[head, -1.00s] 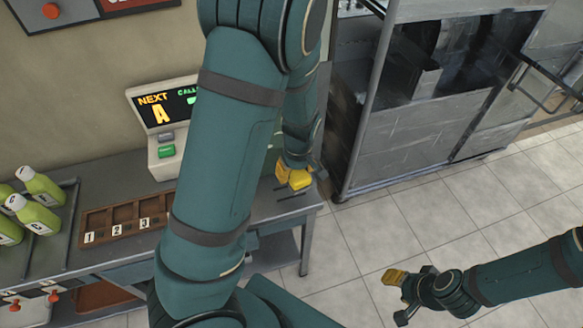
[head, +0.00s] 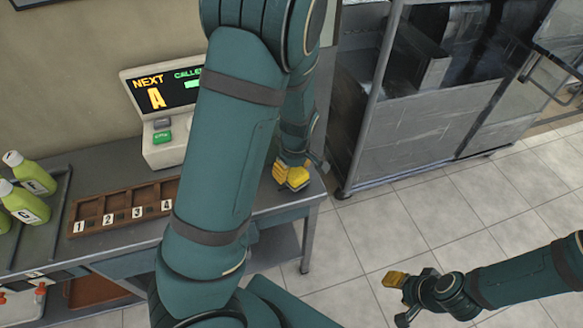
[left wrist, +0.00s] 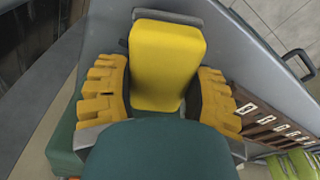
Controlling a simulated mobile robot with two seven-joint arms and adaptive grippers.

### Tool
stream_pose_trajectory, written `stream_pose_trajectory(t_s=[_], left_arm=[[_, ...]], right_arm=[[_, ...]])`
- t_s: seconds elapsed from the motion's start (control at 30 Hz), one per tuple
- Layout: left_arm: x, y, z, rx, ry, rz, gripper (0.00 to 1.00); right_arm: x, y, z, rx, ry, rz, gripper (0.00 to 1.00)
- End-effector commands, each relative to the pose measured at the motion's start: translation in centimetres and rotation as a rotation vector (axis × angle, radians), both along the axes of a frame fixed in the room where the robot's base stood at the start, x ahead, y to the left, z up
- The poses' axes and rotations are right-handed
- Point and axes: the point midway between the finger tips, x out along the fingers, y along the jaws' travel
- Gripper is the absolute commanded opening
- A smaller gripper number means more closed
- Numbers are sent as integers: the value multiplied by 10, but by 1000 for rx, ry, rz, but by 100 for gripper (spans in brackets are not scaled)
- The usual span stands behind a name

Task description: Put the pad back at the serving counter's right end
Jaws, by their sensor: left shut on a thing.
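The pad (left wrist: 168,58) is a yellow block with rounded edges. In the left wrist view it sits between the yellow ridged fingers of my left gripper (left wrist: 162,95), which is shut on it. In the head view my left gripper (head: 293,176) is low over the right end of the grey serving counter (head: 262,197). There the pad is hard to tell from the yellow fingers. I cannot tell whether the pad touches the counter. My right gripper (head: 398,297) is over the floor at the lower right, fingers apart and empty.
A display (head: 163,100) with a green button stands at the counter's back. A brown tray with numbered slots (head: 120,207) and green-yellow bottles (head: 28,190) are to the left. A metal and glass cabinet (head: 430,110) stands beyond the counter's right end. The tiled floor at right is clear.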

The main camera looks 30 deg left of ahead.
Motion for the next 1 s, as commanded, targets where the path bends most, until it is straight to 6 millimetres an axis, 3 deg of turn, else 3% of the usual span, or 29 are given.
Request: stream_pose_trajectory(t_s=[0.17,1.0], left_arm=[[0,0,-13,0,0,0,16],[0,0,-20,0,0,0,16]], right_arm=[[3,0,-13,-1,-6,-1,47],[3,0,-18,-1,-8,-2,47]])
